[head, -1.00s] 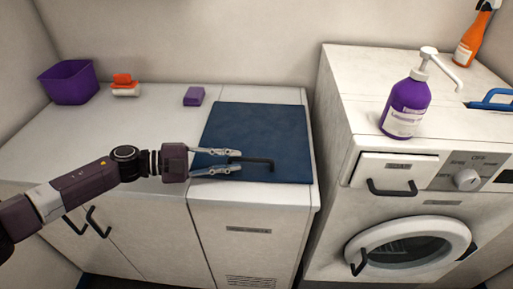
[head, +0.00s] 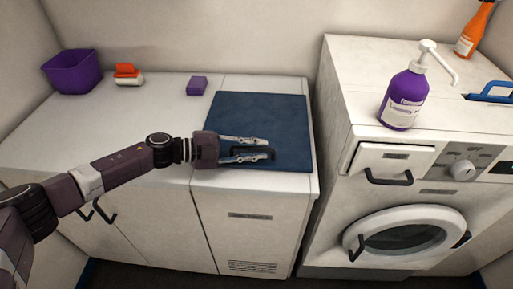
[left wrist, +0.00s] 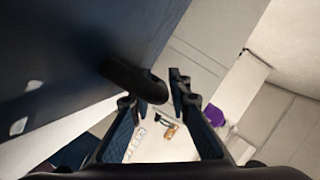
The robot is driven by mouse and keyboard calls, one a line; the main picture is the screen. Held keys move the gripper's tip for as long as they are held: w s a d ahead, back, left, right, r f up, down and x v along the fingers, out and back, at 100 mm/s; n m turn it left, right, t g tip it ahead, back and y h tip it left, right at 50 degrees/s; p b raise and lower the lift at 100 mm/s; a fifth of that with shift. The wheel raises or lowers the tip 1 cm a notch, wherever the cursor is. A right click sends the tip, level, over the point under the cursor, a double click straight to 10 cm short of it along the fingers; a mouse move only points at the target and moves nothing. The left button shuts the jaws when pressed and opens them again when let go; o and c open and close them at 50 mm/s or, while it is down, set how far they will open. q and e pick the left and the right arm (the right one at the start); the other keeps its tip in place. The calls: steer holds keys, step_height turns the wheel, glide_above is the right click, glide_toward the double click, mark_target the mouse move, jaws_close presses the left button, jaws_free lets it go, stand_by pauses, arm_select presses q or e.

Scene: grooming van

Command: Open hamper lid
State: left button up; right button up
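The hamper lid (head: 258,112) is a flat dark blue panel, lying closed on the white hamper cabinet (head: 252,207). Its black bar handle (head: 271,152) is near the front edge. My left gripper (head: 267,149) is over the front of the lid with its two fingers apart, at the handle. In the left wrist view the lid (left wrist: 70,50) fills the left side, and the handle (left wrist: 140,82) shows just beyond the fingertips, closer to the left finger. I cannot tell whether the fingers touch it. My right gripper is not in view.
A purple bin (head: 72,72), an orange-and-white brush (head: 128,75) and a purple block (head: 197,86) stand on the white counter behind my left arm. Right of the hamper is a washing machine (head: 400,200) bearing a purple pump bottle (head: 404,98) and an orange spray bottle (head: 473,35).

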arm_select(q)
jaws_close()
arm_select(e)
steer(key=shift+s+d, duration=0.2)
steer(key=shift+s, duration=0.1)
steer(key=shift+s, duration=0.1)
arm_select(q)
steer(key=shift+r+p, duration=0.6)
steer(key=shift+p, duration=0.05)
steer(key=w+r+n+g+p, duration=0.1)
steer(key=w+r+p, duration=0.1)
steer(key=r, duration=0.4)
steer(key=w+r+n+g+p, duration=0.1)
steer(key=w+r+n+p, duration=0.1)
steer(key=r, duration=0.4)
steer(key=w+r+n+y+p, duration=0.1)
steer(key=w+r+n+p, duration=0.1)
steer(key=w+r, duration=0.3)
steer(key=shift+r+g+p, duration=0.4)
steer(key=shift+r+p, duration=0.15)
steer(key=shift+p, duration=0.25)
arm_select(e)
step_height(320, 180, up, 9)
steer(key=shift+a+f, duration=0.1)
